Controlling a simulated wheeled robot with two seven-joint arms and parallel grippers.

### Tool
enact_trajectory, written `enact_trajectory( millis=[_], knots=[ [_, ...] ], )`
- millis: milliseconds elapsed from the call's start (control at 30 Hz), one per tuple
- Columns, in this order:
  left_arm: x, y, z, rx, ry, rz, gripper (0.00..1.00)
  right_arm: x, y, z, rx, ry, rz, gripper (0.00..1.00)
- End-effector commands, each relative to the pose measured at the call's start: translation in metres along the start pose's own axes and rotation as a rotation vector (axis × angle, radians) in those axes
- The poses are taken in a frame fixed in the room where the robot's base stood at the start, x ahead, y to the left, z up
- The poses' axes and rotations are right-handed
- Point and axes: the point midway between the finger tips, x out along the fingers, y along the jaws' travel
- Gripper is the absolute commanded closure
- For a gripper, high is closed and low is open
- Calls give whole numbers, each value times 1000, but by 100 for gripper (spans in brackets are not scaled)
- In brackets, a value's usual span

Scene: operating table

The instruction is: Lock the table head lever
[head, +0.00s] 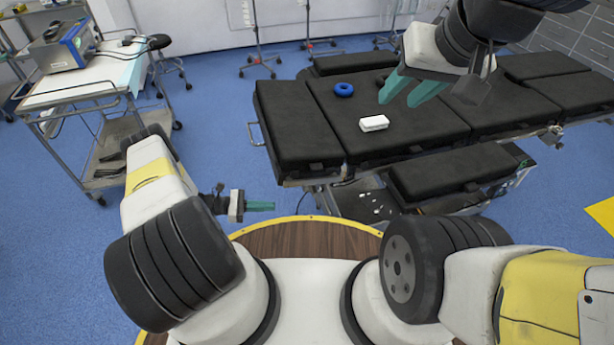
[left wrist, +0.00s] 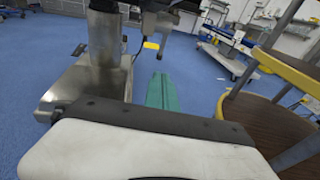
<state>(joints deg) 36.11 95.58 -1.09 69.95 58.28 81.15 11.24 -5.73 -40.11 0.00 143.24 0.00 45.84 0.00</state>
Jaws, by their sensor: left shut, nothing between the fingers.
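The black padded operating table (head: 405,128) stands ahead in the head view. I cannot clearly pick out the head lever in either view. The table's metal column and base (left wrist: 80,85) show at the left of the left wrist view. My left gripper (head: 272,206) is shut and empty, low down, to the left of and in front of the table, apart from it. Its teal fingers (left wrist: 162,78) lie together in the left wrist view. My right gripper (head: 398,99) is open and empty above the middle of the table top.
A blue ring (head: 344,90) and a white box (head: 374,123) lie on the table top. A steel trolley (head: 75,95) with a device stands at the far left. Blue floor is free between trolley and table. Several wheeled stands are at the back wall.

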Motion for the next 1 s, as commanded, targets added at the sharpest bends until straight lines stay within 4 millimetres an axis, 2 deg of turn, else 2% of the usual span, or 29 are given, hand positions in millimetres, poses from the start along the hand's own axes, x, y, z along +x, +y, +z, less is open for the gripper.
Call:
enact_trajectory(
  millis=[233,367,467,800,1000],
  knots=[
    [0,0,0,1,1,-1,100,0,0,0,0,0,0,64],
    [9,0,1,2,0,-3,100,0,0,0,0,0,0,64],
    [23,0,1,2,-1,-5,100,0,0,0,0,0,0,64],
    [95,-1,1,1,0,-6,100,0,0,0,0,0,0,64],
    [125,0,9,1,1,-4,100,0,0,0,0,0,0,64]
  ],
)
